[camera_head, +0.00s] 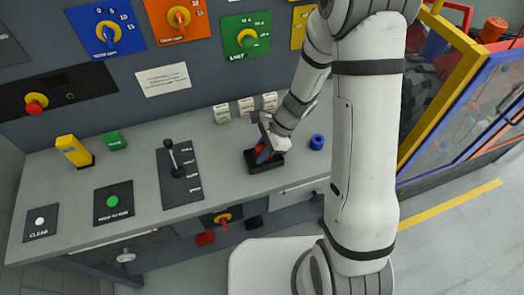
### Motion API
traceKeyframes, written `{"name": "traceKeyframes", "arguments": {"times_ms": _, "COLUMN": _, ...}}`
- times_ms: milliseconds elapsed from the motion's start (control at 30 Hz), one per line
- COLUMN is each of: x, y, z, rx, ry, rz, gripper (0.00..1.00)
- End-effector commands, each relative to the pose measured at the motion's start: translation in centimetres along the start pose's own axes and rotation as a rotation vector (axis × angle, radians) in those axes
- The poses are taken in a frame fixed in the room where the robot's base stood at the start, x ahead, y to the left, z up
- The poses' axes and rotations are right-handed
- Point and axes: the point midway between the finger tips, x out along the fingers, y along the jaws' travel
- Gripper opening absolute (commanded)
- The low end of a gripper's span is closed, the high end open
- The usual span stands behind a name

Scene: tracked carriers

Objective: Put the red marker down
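A small red thing (261,150), which looks like the red marker, shows at the tip of my gripper (265,146). It is right at a black block or holder (267,165) on the grey bench, with a bit of blue beside it. My gripper points down over the holder and partly hides the red thing. The fingers are too small and covered to tell whether they are shut on it. I cannot tell whether the red thing touches the holder.
A blue ring-shaped piece (317,142) stands right of the holder. A lever panel (180,176), a green button plate (113,202), a yellow block (74,151) and a green block (115,140) are to the left. White label cards (245,106) stand behind. A yellow-framed machine (450,50) is at right.

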Motion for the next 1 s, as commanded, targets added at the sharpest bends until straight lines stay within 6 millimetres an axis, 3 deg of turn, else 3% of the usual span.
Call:
{"name": "traceKeyframes", "arguments": {"times_ms": 100, "x": 0.0, "y": 0.0, "z": 0.0, "rx": 0.0, "ry": 0.0, "rz": 0.0, "gripper": 0.29}}
{"name": "traceKeyframes", "arguments": {"times_ms": 467, "x": -1.1, "y": -0.1, "z": 0.1, "rx": 0.0, "ry": 0.001, "rz": -0.004, "gripper": 0.29}}
{"name": "traceKeyframes", "arguments": {"times_ms": 800, "x": -8.1, "y": -0.1, "z": 0.0, "rx": 0.0, "ry": 0.002, "rz": -0.008, "gripper": 0.29}}
{"name": "traceKeyframes", "arguments": {"times_ms": 1000, "x": -11.2, "y": -0.1, "z": 0.0, "rx": 0.002, "ry": 0.001, "rz": -0.004, "gripper": 0.29}}
